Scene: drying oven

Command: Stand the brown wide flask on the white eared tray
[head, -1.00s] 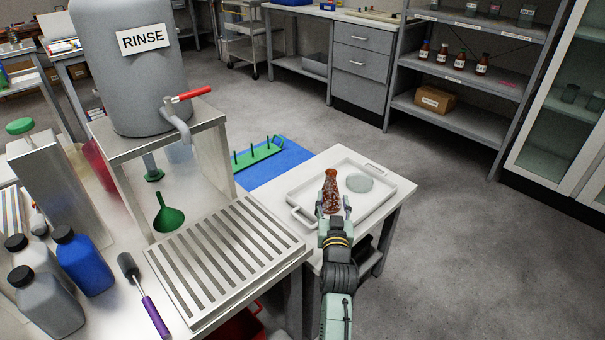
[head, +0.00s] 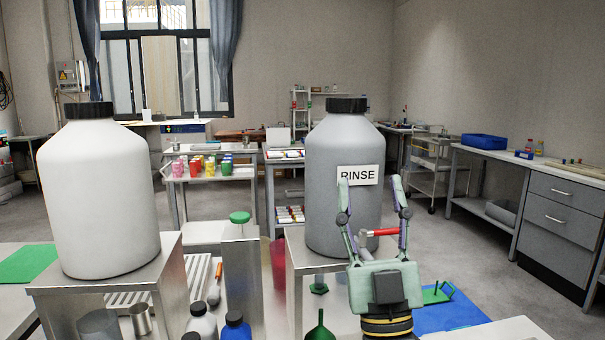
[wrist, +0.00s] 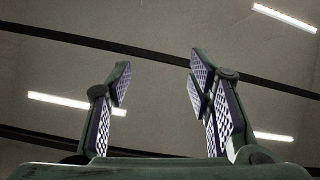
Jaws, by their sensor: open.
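My gripper (head: 370,182) is raised in front of the grey RINSE container in the head view, its fingers pointing up, spread and empty. In the wrist view its two padded fingers (wrist: 160,85) stand apart with only the ceiling and light strips behind them. The brown wide flask and the white eared tray are out of both present views. In the earlier head view, the flask stood on the tray, on the white side table at the right.
The grey RINSE container (head: 328,215) with its red-handled tap stands behind my gripper on a metal stand. A large white container (head: 98,200) stands at left. A green rack (head: 437,293) lies on a blue mat (head: 450,316) at lower right. Open floor (head: 470,245) lies beyond.

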